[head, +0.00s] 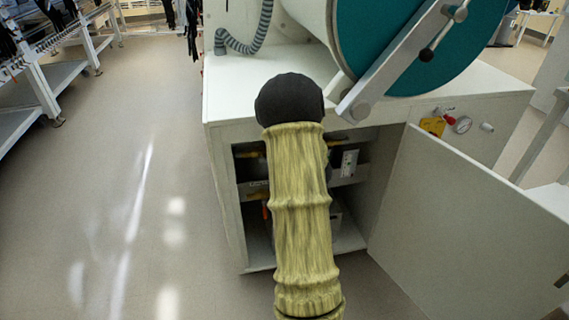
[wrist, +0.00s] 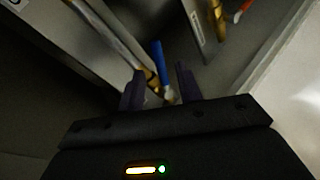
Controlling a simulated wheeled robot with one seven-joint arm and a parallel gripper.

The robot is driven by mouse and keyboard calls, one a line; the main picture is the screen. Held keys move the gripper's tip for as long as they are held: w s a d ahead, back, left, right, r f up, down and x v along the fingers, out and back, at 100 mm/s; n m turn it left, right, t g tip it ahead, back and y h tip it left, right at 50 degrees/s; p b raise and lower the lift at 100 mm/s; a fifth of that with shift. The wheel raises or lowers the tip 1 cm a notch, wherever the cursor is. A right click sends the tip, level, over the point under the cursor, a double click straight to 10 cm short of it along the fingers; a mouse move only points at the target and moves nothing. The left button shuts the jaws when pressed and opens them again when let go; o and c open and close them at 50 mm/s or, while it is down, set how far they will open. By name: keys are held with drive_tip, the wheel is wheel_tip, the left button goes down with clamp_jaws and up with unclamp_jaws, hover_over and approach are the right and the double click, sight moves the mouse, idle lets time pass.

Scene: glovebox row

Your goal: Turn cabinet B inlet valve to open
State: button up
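In the wrist view a blue lever handle (wrist: 160,62) stands ahead of and between the fingertips, with brass and a pale fitting at its lower end. I cannot read a label saying whether this is the cabinet B inlet valve. My gripper (wrist: 160,72) is open, its two dark fingers apart on either side of the lever's line. I cannot tell whether either finger touches it. In the head view my sleeved arm covers the gripper and much of the open cabinet (head: 228,190) under the glovebox.
The cabinet door (head: 470,225) hangs open to the right. In the wrist view a second brass pipe (wrist: 217,18) and an orange-red handle (wrist: 242,11) are at upper right. The floor (head: 120,190) at left is clear.

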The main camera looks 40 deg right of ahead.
drive_tip(key=shift+s+a+r, duration=0.1)
drive_tip(key=shift+s, duration=0.2)
drive_tip(key=shift+a+r, duration=0.1)
drive_tip(key=shift+a, duration=0.1)
drive_tip(key=c, duration=0.5)
drive_tip(key=a+m, duration=0.1)
drive_tip(key=a, duration=0.1)
drive_tip(key=a+r+m+g, duration=0.1)
drive_tip(key=a, duration=0.1)
drive_tip(key=a+m, duration=0.1)
drive_tip(key=shift+s+a+r+h, duration=0.1)
drive_tip(key=shift+a+r+h, duration=0.2)
drive_tip(key=shift+a+r, duration=0.1)
clamp_jaws()
drive_tip(key=s+a+m+g+y, duration=0.1)
drive_tip(key=s+a+m+g, duration=0.2)
drive_tip(key=s+a, duration=0.6)
drive_tip(key=s+a+r+m+g+y, duration=0.1)
drive_tip(key=s+a+m+g, duration=0.3)
drive_tip(key=s+a, duration=0.6)
drive_tip(key=a+g, duration=0.1)
drive_tip(key=a, duration=0.4)
drive_tip(key=shift+a+m+y, duration=0.3)
drive_tip(key=shift+a+y, duration=0.1)
